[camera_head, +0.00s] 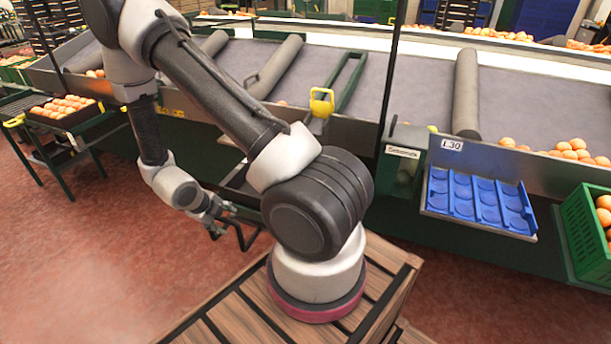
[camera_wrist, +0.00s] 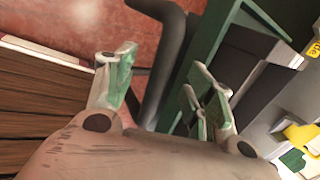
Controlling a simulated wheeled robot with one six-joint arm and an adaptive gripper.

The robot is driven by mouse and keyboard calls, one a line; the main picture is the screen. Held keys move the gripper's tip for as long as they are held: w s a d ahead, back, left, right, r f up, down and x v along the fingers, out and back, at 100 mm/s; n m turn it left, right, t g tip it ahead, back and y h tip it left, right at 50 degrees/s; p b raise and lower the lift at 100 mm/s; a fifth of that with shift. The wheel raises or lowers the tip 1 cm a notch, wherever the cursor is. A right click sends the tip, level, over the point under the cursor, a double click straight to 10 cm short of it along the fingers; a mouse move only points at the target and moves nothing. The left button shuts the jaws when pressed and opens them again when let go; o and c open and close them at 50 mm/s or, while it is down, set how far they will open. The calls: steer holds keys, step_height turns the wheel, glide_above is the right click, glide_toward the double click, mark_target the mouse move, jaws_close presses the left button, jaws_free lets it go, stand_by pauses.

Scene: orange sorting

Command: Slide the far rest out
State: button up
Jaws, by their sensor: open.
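My gripper (camera_head: 218,216) hangs low in front of the green sorting line, left of my base in the head view. In the wrist view its fingers (camera_wrist: 160,82) are spread, with nothing held. A thick dark bent bar (camera_wrist: 168,55) runs through the gap between the fingers as seen there; I cannot tell whether they touch it. The bar also shows as a thin black loop (camera_head: 252,238) by the gripper in the head view. Which part is the far rest I cannot tell for sure; my arm hides much of that part of the line's front.
A blue tray (camera_head: 480,203) sits on a ledge under the L30 sign at right, beside a green crate (camera_head: 588,235) of oranges. A box of oranges (camera_head: 62,110) stands on a green stand at left. A yellow handle (camera_head: 321,103) is behind my arm. The red floor at left is clear.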

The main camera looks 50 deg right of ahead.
steer(key=shift+r, duration=3.45)
